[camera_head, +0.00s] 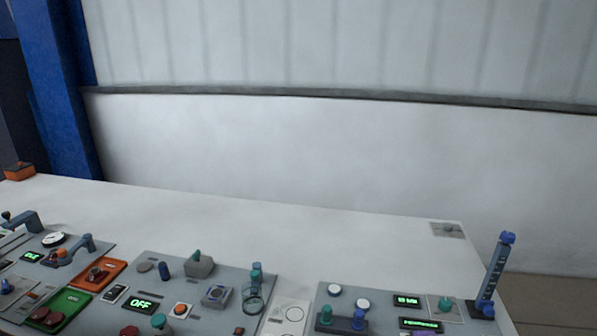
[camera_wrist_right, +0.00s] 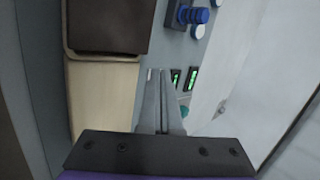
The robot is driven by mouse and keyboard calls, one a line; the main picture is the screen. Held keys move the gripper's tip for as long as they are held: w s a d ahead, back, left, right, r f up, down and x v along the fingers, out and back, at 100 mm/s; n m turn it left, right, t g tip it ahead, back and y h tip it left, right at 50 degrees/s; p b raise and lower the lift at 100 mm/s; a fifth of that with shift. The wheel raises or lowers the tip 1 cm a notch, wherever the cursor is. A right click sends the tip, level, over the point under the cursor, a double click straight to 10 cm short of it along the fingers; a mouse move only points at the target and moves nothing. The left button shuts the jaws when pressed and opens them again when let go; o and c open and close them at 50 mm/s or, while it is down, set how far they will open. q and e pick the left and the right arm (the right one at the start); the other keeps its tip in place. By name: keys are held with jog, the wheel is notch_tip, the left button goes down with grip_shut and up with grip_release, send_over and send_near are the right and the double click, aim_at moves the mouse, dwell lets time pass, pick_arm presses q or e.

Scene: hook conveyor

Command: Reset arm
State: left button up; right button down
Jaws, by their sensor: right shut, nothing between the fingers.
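My right gripper (camera_wrist_right: 160,105) shows in the right wrist view. Its two grey fingers are together and hold nothing. Beyond them is the right control panel (camera_wrist_right: 218,45) with a blue knob (camera_wrist_right: 193,15) and two green-lit displays (camera_wrist_right: 184,78). The gripper appears apart from the panel, though the exact gap is hard to judge.
In the head view a white table (camera_head: 230,212) carries several grey panels with switches, buttons and an "OFF" display (camera_head: 142,304). A blue-topped lever (camera_head: 494,270) stands upright at the right. The table's back strip is mostly clear, before a white wall (camera_head: 300,145).

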jog(key=s+a+f+n, duration=0.1)
jog(key=s+a+n, duration=0.1)
jog(key=s+n, duration=0.4)
jog(key=s+a+n+g, duration=0.1)
jog(key=s+a+n, duration=0.2)
jog(key=s+n, duration=0.3)
jog(key=s+a+f+n+g+p, duration=0.1)
jog(key=s+a+n, duration=0.1)
jog(key=s+n, duration=0.4)
jog(key=shift+s+a+f+n, duration=0.3)
jog(key=shift+s+a+f, duration=0.05)
jog(key=shift+s, duration=0.55)
